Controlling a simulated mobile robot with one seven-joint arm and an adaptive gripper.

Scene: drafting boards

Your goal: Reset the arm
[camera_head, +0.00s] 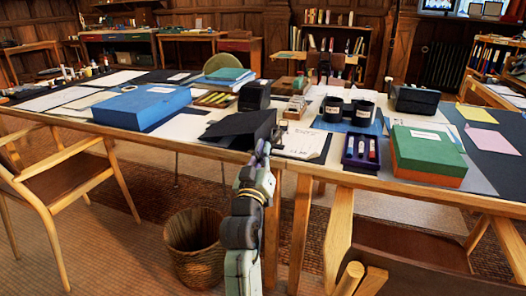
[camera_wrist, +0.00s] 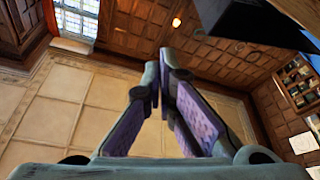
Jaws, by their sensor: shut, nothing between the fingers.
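My arm rises from the bottom middle of the head view. My gripper (camera_head: 260,150) is at the front edge of the long table (camera_head: 230,146), just beside a black slanted box (camera_head: 240,128). In the wrist view my gripper (camera_wrist: 167,62) has its two purple-padded fingers meeting at the tips, with nothing between them. That view looks up at the panelled ceiling and walls. A dark shape (camera_wrist: 250,20) hangs at its upper right.
A blue box (camera_head: 142,106), black cups (camera_head: 334,108), a blue tray (camera_head: 361,153) and a green box (camera_head: 428,152) stand on the table. A wicker basket (camera_head: 195,250) and a wooden chair (camera_head: 60,210) are left of my arm. Another chair (camera_head: 400,240) is at the right.

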